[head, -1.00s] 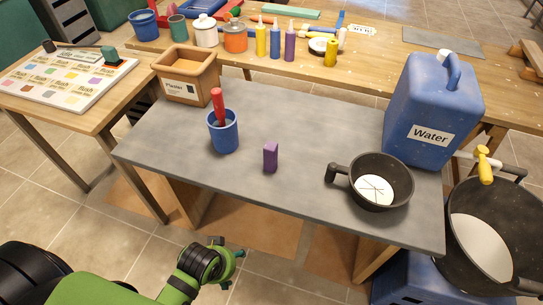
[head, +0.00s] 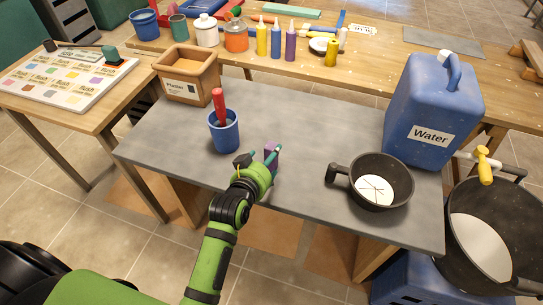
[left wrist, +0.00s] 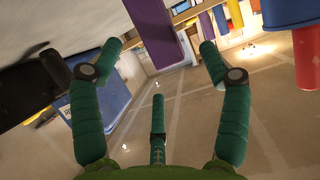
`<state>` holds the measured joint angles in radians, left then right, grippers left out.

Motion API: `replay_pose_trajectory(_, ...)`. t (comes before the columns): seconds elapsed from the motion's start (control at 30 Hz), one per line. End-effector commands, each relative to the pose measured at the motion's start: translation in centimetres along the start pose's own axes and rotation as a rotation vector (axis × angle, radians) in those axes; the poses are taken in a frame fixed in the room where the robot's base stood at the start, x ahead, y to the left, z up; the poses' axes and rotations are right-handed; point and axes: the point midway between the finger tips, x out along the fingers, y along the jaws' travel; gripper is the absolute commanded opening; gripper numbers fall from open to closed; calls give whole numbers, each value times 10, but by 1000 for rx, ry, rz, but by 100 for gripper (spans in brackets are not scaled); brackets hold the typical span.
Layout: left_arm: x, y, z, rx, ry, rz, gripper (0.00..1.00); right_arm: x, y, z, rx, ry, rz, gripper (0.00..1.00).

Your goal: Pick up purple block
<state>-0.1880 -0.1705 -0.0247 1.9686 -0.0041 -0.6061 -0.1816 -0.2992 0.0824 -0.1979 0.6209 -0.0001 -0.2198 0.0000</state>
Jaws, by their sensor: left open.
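The purple block (head: 271,153) stands upright near the front middle of the grey table (head: 300,125). My left gripper (head: 257,158) is at the block, and its fingers and hand partly cover the block in the head view. In the left wrist view the purple block (left wrist: 150,30) shows beyond the green fingers, between their tips. The left gripper (left wrist: 157,60) is open, with its fingers spread and nothing held. I cannot tell whether a finger touches the block. My right gripper is not seen.
A blue cup (head: 224,135) with a red-handled tool stands just left of the block. A black pan (head: 365,200) lies to the right. A blue water canister (head: 432,105) and a plaster box (head: 187,75) stand at the table's back corners.

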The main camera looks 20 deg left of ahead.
Motion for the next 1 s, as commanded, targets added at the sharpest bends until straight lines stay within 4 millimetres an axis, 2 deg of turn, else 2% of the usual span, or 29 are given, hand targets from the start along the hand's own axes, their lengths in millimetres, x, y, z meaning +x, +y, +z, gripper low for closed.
replay_pose_trajectory(0.43,50,2,3,0,-3,1,76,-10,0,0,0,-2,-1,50)
replay_pose_trajectory(0.77,57,2,4,0,-3,1,76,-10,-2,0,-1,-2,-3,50)
replay_pose_trajectory(0.8,57,2,4,0,-3,1,72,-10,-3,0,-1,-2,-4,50)
replay_pose_trajectory(0.93,57,2,4,0,-3,1,20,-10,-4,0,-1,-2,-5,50)
replay_pose_trajectory(0.97,57,2,4,0,-3,1,14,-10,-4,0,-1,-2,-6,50)
replay_pose_trajectory(1.0,57,2,4,0,-4,1,14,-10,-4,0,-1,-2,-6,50)
